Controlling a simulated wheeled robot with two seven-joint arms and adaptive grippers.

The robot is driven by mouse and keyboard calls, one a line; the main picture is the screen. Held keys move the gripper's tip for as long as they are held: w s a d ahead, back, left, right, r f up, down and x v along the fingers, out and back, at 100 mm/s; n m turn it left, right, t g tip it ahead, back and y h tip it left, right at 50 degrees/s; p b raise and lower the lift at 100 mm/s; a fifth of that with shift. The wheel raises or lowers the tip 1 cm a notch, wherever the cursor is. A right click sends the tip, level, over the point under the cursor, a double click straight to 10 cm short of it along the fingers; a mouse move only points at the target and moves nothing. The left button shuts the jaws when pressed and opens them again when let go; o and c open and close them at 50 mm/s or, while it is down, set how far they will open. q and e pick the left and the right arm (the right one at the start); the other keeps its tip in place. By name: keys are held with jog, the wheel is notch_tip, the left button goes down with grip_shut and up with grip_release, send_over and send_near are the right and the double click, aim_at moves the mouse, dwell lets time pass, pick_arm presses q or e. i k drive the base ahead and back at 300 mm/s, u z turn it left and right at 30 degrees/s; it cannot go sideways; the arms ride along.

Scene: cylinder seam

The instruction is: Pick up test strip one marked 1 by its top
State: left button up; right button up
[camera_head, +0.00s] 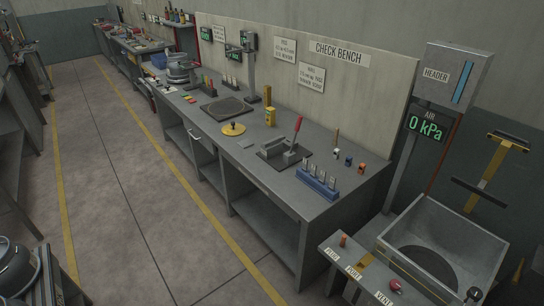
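A blue rack (316,186) stands near the right front end of the long grey bench. Several thin pale upright strips (313,171) stand in it with their tops sticking up. Any numbers on them are too small to read, so I cannot tell which is marked 1. No gripper that I can make out is in the head view.
The bench (225,138) runs from far left to near right. Behind the rack stand small coloured items (349,160). Left of it is a clamp fixture with a red handle (297,127). A grey basin (452,235) and a labelled button panel (362,270) stand at right.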

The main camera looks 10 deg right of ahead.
aim_at(305, 161)
jog(key=u, duration=0.1)
jog(key=i, duration=0.8)
jog(key=z, duration=0.6)
jog(key=i, duration=0.75)
jog(key=z, duration=0.75)
